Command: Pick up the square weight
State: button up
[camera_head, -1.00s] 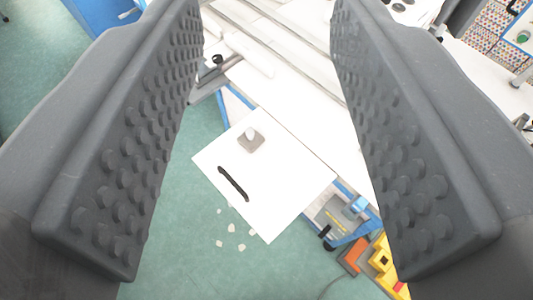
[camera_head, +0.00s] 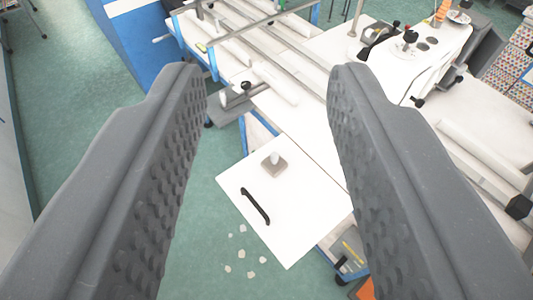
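The square weight (camera_head: 274,164) is a small grey-brown block with a pale round knob on top. It sits upright near the far corner of a white square board (camera_head: 299,214). My gripper (camera_head: 264,85) is open and empty, its two dark studded fingers wide apart on either side of the picture. In the picture the weight lies between the fingers, but it is well beyond and below them. Nothing touches it.
A black bar handle (camera_head: 256,206) lies on the board near the weight. White table surfaces with metal rails (camera_head: 285,65) extend behind. A sewing machine part with knobs (camera_head: 410,45) stands upper right. Pale scraps (camera_head: 240,256) lie on the green floor (camera_head: 90,90), open at left.

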aim_at(274, 164)
jog(key=u, duration=0.05)
jog(key=i, duration=0.4)
jog(key=z, duration=0.2)
jog(key=k, duration=0.5)
jog(key=z, duration=0.65)
jog(key=i, duration=0.6)
jog(key=z, duration=0.15)
